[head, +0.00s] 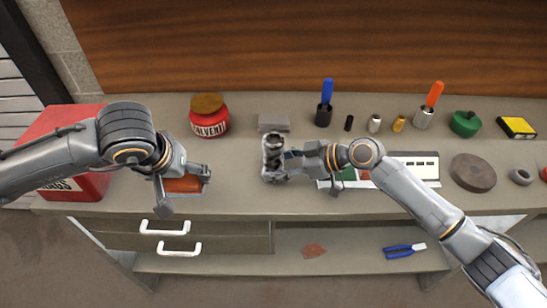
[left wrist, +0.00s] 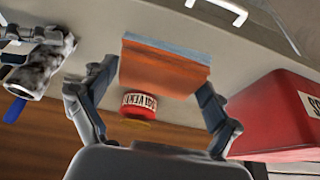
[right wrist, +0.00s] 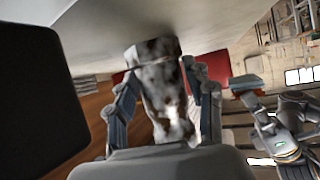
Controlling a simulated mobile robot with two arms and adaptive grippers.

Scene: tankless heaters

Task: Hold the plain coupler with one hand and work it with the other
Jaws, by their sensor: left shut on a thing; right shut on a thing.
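The plain coupler is presumably the mottled grey-and-white metal cylinder (head: 272,158). My right gripper (head: 283,165) is shut on it and holds it upright above the bench. It fills the space between the fingers in the right wrist view (right wrist: 163,95) and shows at the left of the left wrist view (left wrist: 42,66). My left gripper (head: 188,184) is shut on an orange block with a blue-grey face (left wrist: 165,65), which shows partly hidden in the head view (head: 182,185). The block is left of the coupler and apart from it.
A red solvent jar (head: 209,118) stands behind my left gripper. A red rags box (head: 75,182) is at the far left. A brown disc (head: 473,172) lies right. Bench between my grippers is clear.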

